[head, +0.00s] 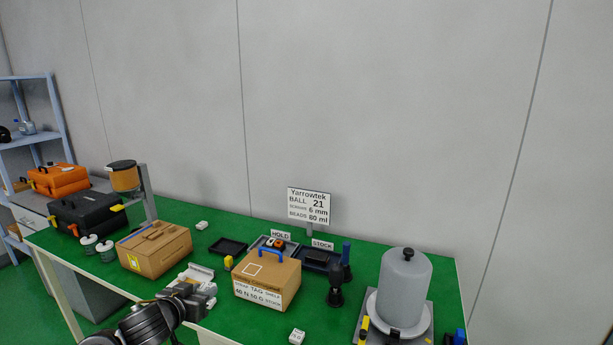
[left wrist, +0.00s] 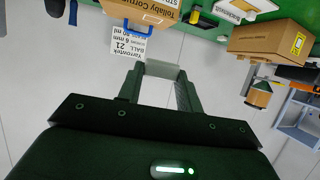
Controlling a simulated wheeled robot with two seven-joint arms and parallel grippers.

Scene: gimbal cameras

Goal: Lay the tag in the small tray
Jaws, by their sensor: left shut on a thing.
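My left gripper (head: 206,294) is at the front of the green table, in front of a white device. In the left wrist view my left gripper (left wrist: 162,80) is shut on a pale grey flat piece (left wrist: 162,69), which spans its fingertips and looks like the tag; no writing shows on it. A small black tray (head: 228,247) lies at the back of the table, beyond and apart from the gripper, and looks empty. Two more dark trays stand at the HOLD sign (head: 280,235) and the STOCK sign (head: 322,245). My right gripper is not in view.
A brown carton (head: 155,250) stands left of the small tray. A carton with a blue handle (head: 267,285) stands right of the gripper. The white device (head: 195,272) lies between them. A grey cylinder (head: 404,285) stands at the right. A sign (head: 309,206) rises behind.

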